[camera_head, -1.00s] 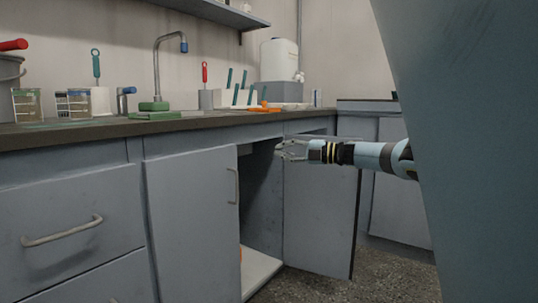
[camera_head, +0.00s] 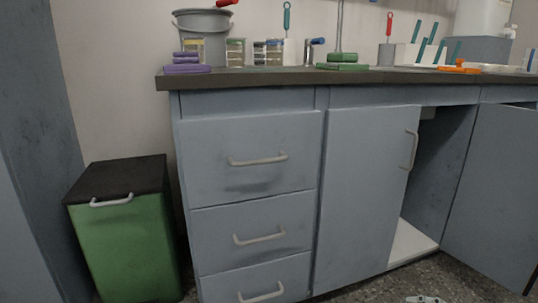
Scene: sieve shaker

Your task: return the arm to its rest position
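A small pale shape (camera_head: 424,299) shows at the bottom edge, right of the middle. It looks like the fingertips of my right gripper, low in front of the cabinets. Too little of it shows to tell whether it is open or shut, and the rest of that arm is out of view. I see nothing held in it. My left gripper is not in view.
A green bin (camera_head: 128,245) with a dark lid stands left of the drawers. A grey bucket (camera_head: 203,22), purple blocks (camera_head: 187,68) and an orange item (camera_head: 459,67) are on the counter.

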